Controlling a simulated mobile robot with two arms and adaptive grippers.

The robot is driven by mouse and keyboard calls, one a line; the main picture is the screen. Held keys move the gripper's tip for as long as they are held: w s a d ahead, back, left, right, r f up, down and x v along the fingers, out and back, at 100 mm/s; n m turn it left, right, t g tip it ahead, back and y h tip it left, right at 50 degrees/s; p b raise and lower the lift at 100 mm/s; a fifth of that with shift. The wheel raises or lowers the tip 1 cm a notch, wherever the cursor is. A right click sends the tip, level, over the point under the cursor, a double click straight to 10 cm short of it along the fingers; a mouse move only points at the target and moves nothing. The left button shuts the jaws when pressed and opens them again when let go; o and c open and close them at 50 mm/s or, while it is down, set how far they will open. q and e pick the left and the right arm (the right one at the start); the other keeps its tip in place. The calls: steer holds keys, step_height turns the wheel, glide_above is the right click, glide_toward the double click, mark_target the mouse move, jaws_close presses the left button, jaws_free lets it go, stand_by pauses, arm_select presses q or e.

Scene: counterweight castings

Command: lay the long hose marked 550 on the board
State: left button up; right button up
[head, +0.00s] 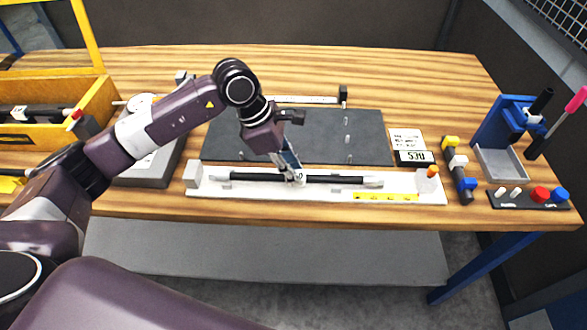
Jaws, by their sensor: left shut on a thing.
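A long black hose (335,180) with silver end fittings lies lengthwise along a long white fixture (215,192) at the table's front edge. I cannot tell whether it touches the fixture or is just above it. My left gripper (293,177) comes down from above and is shut on the hose near its middle, hiding a short part of it. The dark grey board (365,135) lies flat behind the fixture, with several small upright pegs and no hose on it. No 550 mark is readable on the hose. My right gripper is out of view.
A small display (414,157) and a white card (407,139) stand right of the board. Further right are a hose with coloured fittings (458,171), a blue press (503,123) and a rack with coloured caps (528,198). A yellow bin (97,101) is at left.

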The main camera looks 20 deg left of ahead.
arm_select(q)
steer(key=shift+f, duration=0.15)
steer(key=o, duration=1.1)
steer(key=shift+r+p, duration=1.5)
steer(key=shift+r, duration=2.05)
steer(key=shift+f, duration=0.1)
